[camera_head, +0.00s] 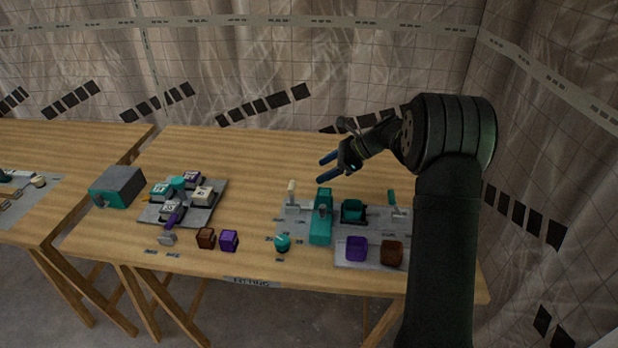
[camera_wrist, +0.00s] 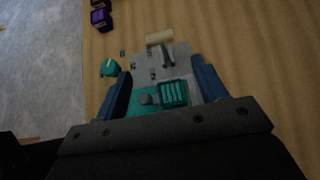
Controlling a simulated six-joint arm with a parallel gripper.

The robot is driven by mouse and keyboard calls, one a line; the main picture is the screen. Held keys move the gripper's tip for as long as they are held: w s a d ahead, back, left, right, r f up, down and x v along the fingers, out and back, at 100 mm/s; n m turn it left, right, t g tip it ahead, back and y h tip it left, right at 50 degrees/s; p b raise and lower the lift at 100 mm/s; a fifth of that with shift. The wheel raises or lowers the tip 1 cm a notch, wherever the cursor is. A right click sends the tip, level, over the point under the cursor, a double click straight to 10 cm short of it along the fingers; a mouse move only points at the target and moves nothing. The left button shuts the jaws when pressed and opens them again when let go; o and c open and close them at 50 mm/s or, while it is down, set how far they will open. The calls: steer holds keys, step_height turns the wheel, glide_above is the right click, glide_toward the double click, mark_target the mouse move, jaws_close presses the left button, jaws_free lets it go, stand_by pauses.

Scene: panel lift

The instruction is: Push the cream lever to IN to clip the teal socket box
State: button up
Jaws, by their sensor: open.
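The cream lever (camera_head: 291,189) stands upright on a grey plate at the left end of the panel fixture. Its cream handle (camera_wrist: 159,37) shows beyond my fingertips in the wrist view. My gripper (camera_head: 321,170) is open and empty, above and behind the fixture, apart from the lever. Its blue fingers (camera_wrist: 162,76) spread either side of the view. The IN mark is too small to read.
A teal round knob (camera_head: 282,243) lies in front of the fixture. A teal-topped lever (camera_head: 391,197) stands at its right. Purple (camera_head: 357,248) and brown (camera_head: 392,252) boxes sit front right. A grey tray (camera_head: 213,211) of blocks is left. The table behind the tray is clear.

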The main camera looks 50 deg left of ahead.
steer(key=shift+v, duration=1.65)
steer(key=shift+c, duration=0.4)
